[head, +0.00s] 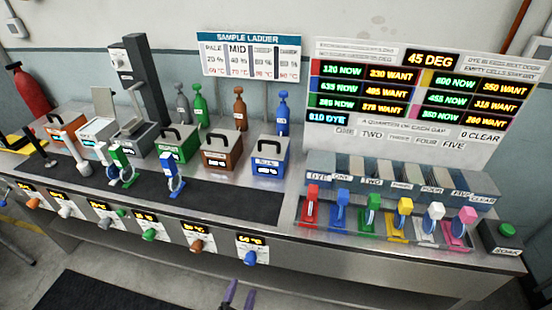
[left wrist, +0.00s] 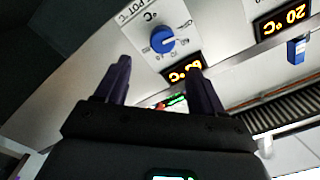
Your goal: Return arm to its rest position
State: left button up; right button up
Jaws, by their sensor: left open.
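My left gripper (head: 240,289) shows at the bottom edge of the head view as two dark purple fingers, apart and empty. It is below the front edge of the bench, near the blue knob (head: 249,258). In the left wrist view my left gripper (left wrist: 158,65) has its fingers spread with nothing between them. The blue knob (left wrist: 162,40) on its metal panel shows beyond the fingertips, apart from them as far as I can tell. My right gripper is in neither view.
The bench front carries several coloured knobs, such as the brown knob (head: 196,245), under lit displays. On the bench stand lidded pots like the blue pot (head: 269,157), and a rack (head: 330,230) of coloured-handled items at right. The floor in front looks clear, with a dark mat (head: 110,292).

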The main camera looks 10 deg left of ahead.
pick_arm(q)
jog(key=s+a+r+n+g, duration=0.1)
jog(key=s+r+n+g, duration=0.1)
jog(key=s+r+g, duration=0.4)
jog(key=s+a+r+n+g, duration=0.1)
jog(key=s+a+n+g, duration=0.15)
jog(key=s, duration=0.65)
jog(key=s+a+r+n+g, duration=0.1)
jog(key=s+r+n+g, duration=0.1)
jog(key=s+r+g, duration=0.35)
notch_tip(320, 180, up, 36)
jog(key=s+p, duration=0.2)
jog(key=p, duration=3.6)
jog(key=shift+f+n, duration=0.2)
jog(key=shift+n, duration=0.15)
jog(key=shift+d, duration=0.1)
